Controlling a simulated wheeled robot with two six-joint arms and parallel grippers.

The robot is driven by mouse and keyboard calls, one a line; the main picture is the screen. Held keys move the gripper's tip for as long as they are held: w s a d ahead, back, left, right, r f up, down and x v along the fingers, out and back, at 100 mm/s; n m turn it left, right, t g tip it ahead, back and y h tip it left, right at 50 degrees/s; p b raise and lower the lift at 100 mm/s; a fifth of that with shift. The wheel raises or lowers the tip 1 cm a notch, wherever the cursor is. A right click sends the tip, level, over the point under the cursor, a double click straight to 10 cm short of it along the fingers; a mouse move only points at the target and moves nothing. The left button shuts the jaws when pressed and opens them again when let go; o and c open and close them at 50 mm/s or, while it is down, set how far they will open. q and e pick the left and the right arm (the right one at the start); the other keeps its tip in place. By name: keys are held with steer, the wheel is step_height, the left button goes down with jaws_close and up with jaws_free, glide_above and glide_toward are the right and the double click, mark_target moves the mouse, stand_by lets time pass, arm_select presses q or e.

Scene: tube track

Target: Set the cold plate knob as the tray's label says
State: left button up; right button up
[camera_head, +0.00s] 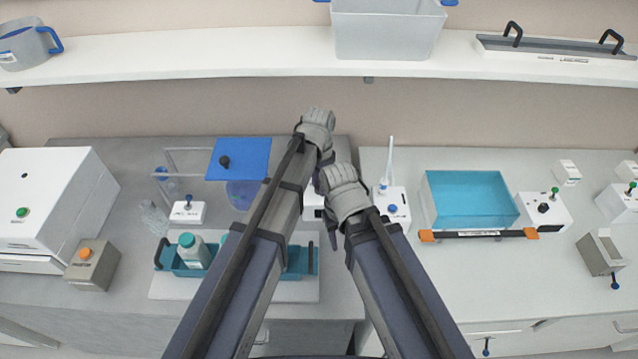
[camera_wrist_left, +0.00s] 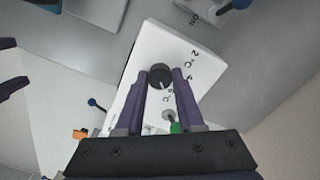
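In the left wrist view a black knob (camera_wrist_left: 160,75) stands on a white box (camera_wrist_left: 165,48) printed with temperature marks; 2°C is readable. A small pale mark shows on its lower side; its exact setting is unclear. My left gripper (camera_wrist_left: 161,80) has one finger on each side of the knob, with small gaps. In the head view my arms largely hide that box (camera_head: 312,213). A teal tray (camera_head: 178,263) with a white bottle (camera_head: 194,251) sits on a white plate (camera_head: 235,291); no label is readable.
A green-tipped switch (camera_wrist_left: 174,124) stands close below the knob in the wrist view. Small boxes with blue switches (camera_head: 188,212) (camera_head: 397,207) flank my arms. A shelf (camera_head: 200,55) runs behind.

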arm_select(q)
steer(key=o, duration=0.5)
steer(key=shift+r, duration=0.1)
step_height(320, 180, up, 8)
steer(key=p, duration=0.8)
steer(key=shift+f, duration=0.2)
